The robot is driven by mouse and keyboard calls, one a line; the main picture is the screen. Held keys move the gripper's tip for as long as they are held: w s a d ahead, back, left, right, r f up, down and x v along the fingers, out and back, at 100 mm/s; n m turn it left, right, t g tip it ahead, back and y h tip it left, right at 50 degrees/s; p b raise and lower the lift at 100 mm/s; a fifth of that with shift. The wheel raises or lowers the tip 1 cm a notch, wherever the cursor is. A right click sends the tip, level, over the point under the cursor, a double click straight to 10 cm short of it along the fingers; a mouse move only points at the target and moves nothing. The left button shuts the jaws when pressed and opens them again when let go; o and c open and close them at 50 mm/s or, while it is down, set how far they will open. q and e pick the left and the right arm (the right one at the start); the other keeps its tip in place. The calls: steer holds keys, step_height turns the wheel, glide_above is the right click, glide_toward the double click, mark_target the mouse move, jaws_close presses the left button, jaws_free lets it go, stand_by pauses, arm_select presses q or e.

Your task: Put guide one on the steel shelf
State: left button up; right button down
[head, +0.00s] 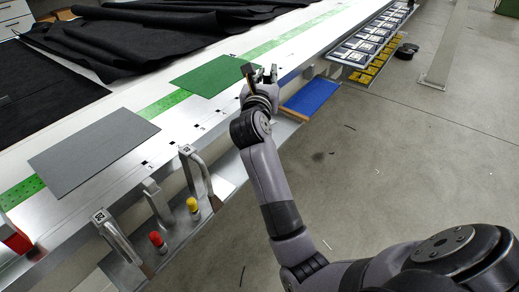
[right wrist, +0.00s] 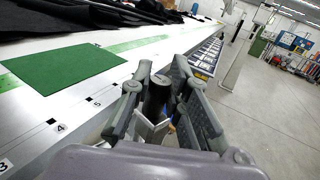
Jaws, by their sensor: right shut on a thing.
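My right gripper (head: 260,76) is above the near edge of the long white table, beside the green sheet. It is shut on a guide (right wrist: 157,96), which has a dark, upright, rounded handle and bright metal below it. The guide's dark end also shows in the head view (head: 247,72). I cannot read a number on it, and the fingers hide part of it. The steel shelf (head: 227,168) runs low along the table's near side. Metal guides (head: 198,170) stand at the shelf's left part. My left gripper is out of view.
The table holds a green sheet (head: 208,77), a grey sheet (head: 95,150) and black cloth (head: 160,30). A red knob (head: 157,240) and a yellow knob (head: 192,205) stand among the guides. A blue panel (head: 311,97) lies right of my gripper. Boxed parts (head: 365,43) line the far side.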

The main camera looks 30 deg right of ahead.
steer(key=w+d+r+m+h+b, duration=0.1)
steer(key=w+d+r, duration=0.1)
steer(key=w+r, duration=0.3)
steer(key=shift+g, duration=0.3)
steer(key=f, duration=0.4)
steer(key=f+b, duration=0.1)
steer(key=f, duration=0.9)
steer(key=shift+s+d+b, duration=0.25)
steer(key=shift+s+b, duration=0.05)
steer(key=shift+f+b, duration=0.3)
steer(key=shift+f, duration=2.15)
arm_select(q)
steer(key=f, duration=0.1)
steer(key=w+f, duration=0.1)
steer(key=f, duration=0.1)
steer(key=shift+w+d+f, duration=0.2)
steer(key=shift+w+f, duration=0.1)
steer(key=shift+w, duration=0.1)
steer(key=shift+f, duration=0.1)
arm_select(e)
steer(key=c, duration=2)
jaws_free()
steer(key=shift+f, duration=0.15)
steer(key=o, duration=0.5)
steer(key=shift+c, duration=0.2)
